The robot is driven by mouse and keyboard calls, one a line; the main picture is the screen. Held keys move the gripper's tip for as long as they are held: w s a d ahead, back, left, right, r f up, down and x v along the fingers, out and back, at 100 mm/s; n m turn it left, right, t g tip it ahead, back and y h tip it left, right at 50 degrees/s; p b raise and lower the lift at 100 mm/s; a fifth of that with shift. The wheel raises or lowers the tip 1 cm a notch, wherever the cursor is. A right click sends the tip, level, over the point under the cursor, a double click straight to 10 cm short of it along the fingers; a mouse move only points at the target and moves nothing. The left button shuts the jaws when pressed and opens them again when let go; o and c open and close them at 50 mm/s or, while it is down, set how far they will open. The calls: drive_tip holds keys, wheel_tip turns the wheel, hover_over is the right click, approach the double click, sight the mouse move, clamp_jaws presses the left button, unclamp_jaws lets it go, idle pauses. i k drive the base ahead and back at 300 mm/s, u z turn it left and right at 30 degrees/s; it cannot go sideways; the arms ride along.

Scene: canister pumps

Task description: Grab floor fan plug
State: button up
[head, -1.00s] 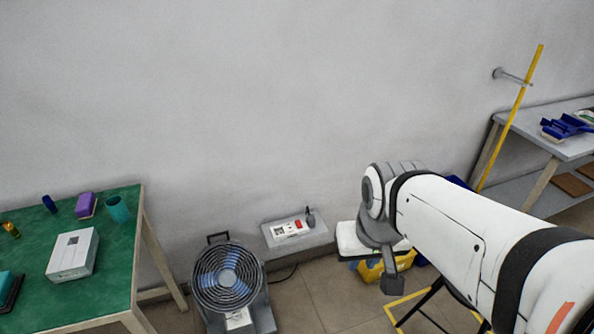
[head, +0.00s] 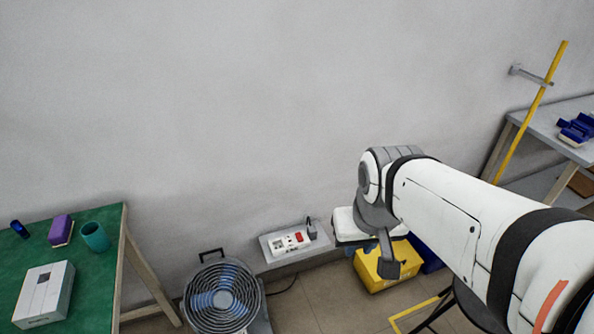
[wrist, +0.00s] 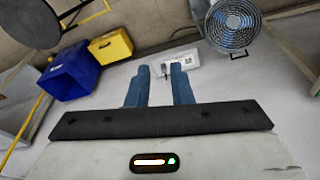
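The floor fan (head: 222,299) stands on the floor at the lower middle of the head view, with a cable running right. A dark grey plug (head: 311,230) stands upright at the right end of a white power strip (head: 285,243) on a grey ledge. In the wrist view the fan (wrist: 234,24) is at upper right and the strip (wrist: 190,60) lies beyond the fingertips. My gripper (wrist: 160,70) is open and empty, its two blue fingers apart, pointing toward the strip. A small grey plug shape shows near the gap between the fingertips.
A green table (head: 95,275) with a box, cup and purple block stands left. A yellow bin (head: 383,268) and blue bin (wrist: 70,72) stand right of the strip. The wall is close behind the ledge.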

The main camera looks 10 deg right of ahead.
sight(312, 233)
drive_tip(key=u, duration=1.95)
drive_tip(key=k, duration=1)
drive_tip(key=z, duration=1.45)
drive_tip(key=i, duration=1)
